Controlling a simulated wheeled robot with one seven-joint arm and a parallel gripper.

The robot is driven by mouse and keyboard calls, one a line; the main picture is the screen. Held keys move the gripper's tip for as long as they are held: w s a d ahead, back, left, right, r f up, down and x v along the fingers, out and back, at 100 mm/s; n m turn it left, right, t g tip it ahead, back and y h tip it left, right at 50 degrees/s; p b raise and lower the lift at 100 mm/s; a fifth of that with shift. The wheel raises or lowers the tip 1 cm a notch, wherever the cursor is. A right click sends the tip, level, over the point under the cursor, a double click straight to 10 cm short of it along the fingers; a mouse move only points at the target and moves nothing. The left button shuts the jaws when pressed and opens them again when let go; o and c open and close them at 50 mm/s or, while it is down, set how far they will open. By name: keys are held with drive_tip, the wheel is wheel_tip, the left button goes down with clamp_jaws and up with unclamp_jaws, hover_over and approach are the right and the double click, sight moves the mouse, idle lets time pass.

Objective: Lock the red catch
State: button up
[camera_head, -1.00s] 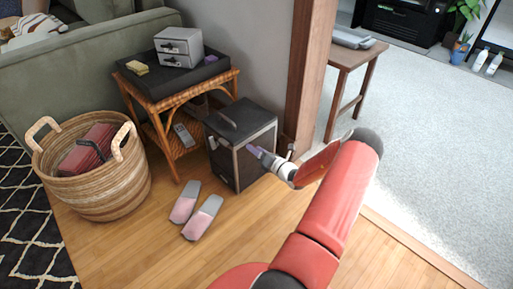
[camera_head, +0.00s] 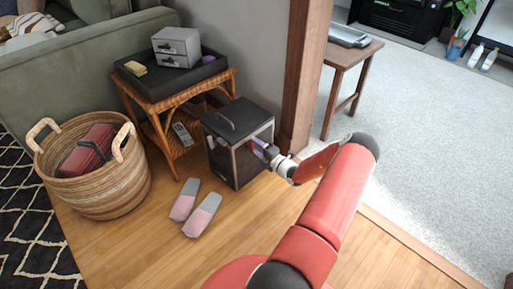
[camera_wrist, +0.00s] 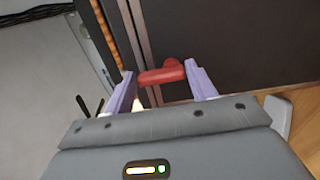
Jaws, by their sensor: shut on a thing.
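The red catch (camera_wrist: 163,74) is a small red lever in the wrist view, lying across the gap between my purple fingertips. It sits by a grey metal strip on a dark box (camera_head: 221,164). In the head view that box stands on the floor with a handle on its top, and the catch cannot be made out there. My gripper (camera_head: 260,148) is at the box's right-hand face; it also shows in the wrist view (camera_wrist: 160,80). Its fingers are shut on the catch, one on each side of it.
A wicker side table (camera_head: 175,92) with a dark tray and a small grey drawer unit stands behind the box. A woven basket (camera_head: 110,190) is at the left. Two slippers (camera_head: 194,207) lie on the floor in front. A wooden post (camera_head: 305,75) stands close behind my gripper.

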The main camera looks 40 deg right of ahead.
drive_tip(key=shift+d+m, duration=0.1)
drive_tip(key=shift+m, duration=0.3)
drive_tip(key=o, duration=1)
drive_tip(key=s, duration=0.8)
drive_tip(key=shift+d, duration=0.3)
drive_tip(key=shift+w, duration=0.1)
